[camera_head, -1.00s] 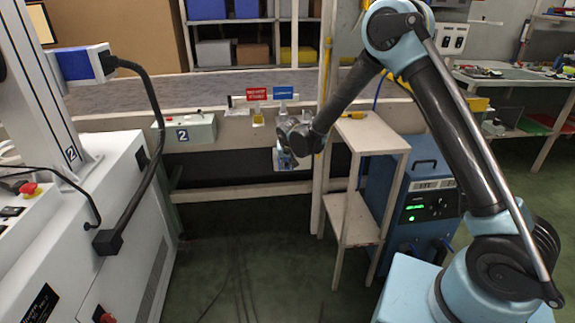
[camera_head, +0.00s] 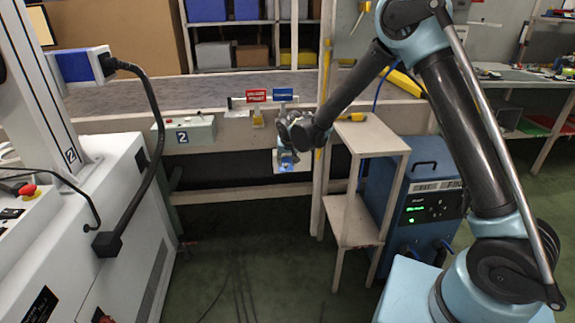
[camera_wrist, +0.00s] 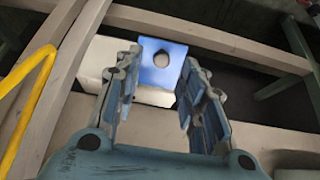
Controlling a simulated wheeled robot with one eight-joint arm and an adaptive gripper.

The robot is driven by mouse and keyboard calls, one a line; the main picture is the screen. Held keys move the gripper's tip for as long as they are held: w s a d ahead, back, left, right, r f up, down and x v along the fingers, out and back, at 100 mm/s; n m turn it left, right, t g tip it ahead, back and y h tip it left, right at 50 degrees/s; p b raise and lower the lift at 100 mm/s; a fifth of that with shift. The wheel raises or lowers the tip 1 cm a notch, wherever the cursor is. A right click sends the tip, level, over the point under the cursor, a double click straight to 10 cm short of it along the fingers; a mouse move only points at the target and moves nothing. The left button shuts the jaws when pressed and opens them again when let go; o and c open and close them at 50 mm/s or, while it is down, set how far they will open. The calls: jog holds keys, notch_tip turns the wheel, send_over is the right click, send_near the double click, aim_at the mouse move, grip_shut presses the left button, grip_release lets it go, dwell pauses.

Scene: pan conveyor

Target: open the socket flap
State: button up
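The socket flap looks like a blue plate with a round grey spot near its top, in the wrist view (camera_wrist: 178,55). It is closed or nearly flat against a white box (camera_wrist: 97,58); I cannot tell exactly. My gripper (camera_wrist: 162,72) is open, its two fingers pointing at the flap with nothing held between them. The fingertips overlap the flap's lower sides in the picture; contact cannot be told. In the head view, my gripper (camera_head: 287,153) is in front of the white box (camera_head: 301,161) below the conveyor edge, hiding most of the flap.
A pale stand (camera_head: 374,134) with shelves is close to the right of my gripper, beside a blue machine (camera_head: 424,200). A grey-green box marked 2 (camera_head: 184,133) is on the left. A yellow bar (camera_wrist: 27,95) and wooden beams flank the white box.

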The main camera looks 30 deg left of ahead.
jog(key=v, duration=0.7)
jog(key=shift+r, duration=0.15)
